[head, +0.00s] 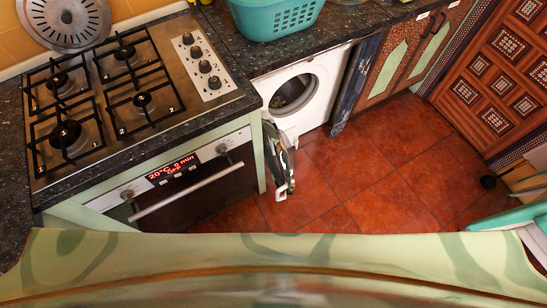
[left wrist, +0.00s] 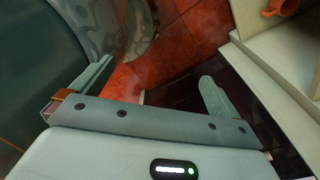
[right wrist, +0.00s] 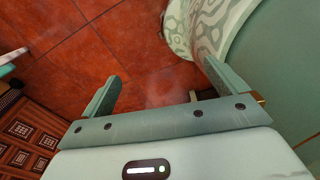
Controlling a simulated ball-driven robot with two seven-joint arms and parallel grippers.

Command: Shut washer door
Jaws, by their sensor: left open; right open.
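The white washer (head: 318,101) stands under the counter to the right of the oven in the head view, with its round drum opening dark and uncovered. Its door (head: 279,160) stands open, swung out toward me on the left side and seen nearly edge-on beside the oven's corner. Neither gripper shows in the head view. My left gripper (left wrist: 152,84) is open and empty in the left wrist view, above dark and red floor. My right gripper (right wrist: 160,73) is open and empty in the right wrist view, above red tiles. Neither wrist view shows the washer door.
The oven (head: 190,189) under the gas hob (head: 110,90) stands left of the door. A turquoise basket (head: 275,18) sits on the counter above the washer. Patterned cabinets (head: 415,45) stand right. The red tiled floor (head: 375,165) is clear in front of the washer.

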